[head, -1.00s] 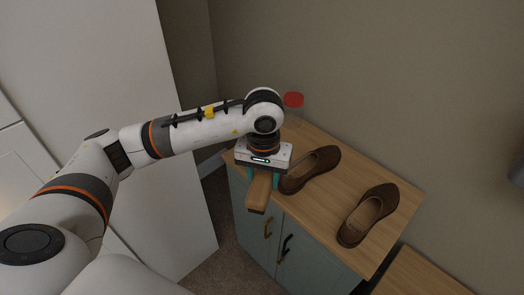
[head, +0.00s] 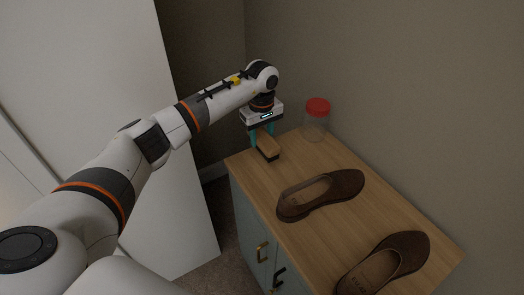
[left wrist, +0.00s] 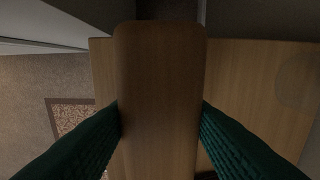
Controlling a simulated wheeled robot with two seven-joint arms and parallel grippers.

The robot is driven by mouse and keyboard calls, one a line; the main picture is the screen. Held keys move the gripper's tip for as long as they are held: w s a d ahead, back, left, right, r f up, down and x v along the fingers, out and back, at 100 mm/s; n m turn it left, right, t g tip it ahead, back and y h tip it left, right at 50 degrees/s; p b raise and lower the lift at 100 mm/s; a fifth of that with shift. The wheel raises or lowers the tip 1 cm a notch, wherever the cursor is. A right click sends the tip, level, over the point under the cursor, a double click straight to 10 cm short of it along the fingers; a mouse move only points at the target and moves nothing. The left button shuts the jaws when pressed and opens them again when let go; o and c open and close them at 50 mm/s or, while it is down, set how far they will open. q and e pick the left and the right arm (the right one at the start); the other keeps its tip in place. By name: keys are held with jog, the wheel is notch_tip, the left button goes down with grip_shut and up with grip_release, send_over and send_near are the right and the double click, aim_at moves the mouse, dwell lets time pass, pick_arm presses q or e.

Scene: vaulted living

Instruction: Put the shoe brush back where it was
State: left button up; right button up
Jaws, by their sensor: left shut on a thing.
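The shoe brush (head: 267,147) has a light wooden back and dark bristles underneath. My left gripper (head: 262,137) is shut on it, with teal fingers on both sides. In the head view the brush is over the far left part of the wooden cabinet top (head: 262,183); I cannot tell whether its bristles touch the top. In the left wrist view the brush back (left wrist: 160,100) fills the middle between the two fingers. My right gripper is in neither view.
A clear jar with a red lid (head: 316,122) stands at the back, right of the brush. Two brown shoes, one nearer the middle (head: 320,194) and one at front right (head: 385,262), lie on the top. A white panel (head: 90,110) rises at left.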

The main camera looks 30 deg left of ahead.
pick_arm(q)
jog(key=shift+f, duration=0.95)
notch_tip(320, 180, down, 4)
jog(key=shift+r+p, duration=0.1)
jog(key=shift+p, duration=0.3)
jog(key=shift+w, duration=0.1)
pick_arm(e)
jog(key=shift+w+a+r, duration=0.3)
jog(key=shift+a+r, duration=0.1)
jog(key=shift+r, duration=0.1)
pick_arm(q)
jog(key=shift+f, duration=0.2)
jog(key=o, duration=0.9)
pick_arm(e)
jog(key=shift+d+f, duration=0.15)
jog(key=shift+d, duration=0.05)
pick_arm(q)
jog(key=shift+r, duration=0.15)
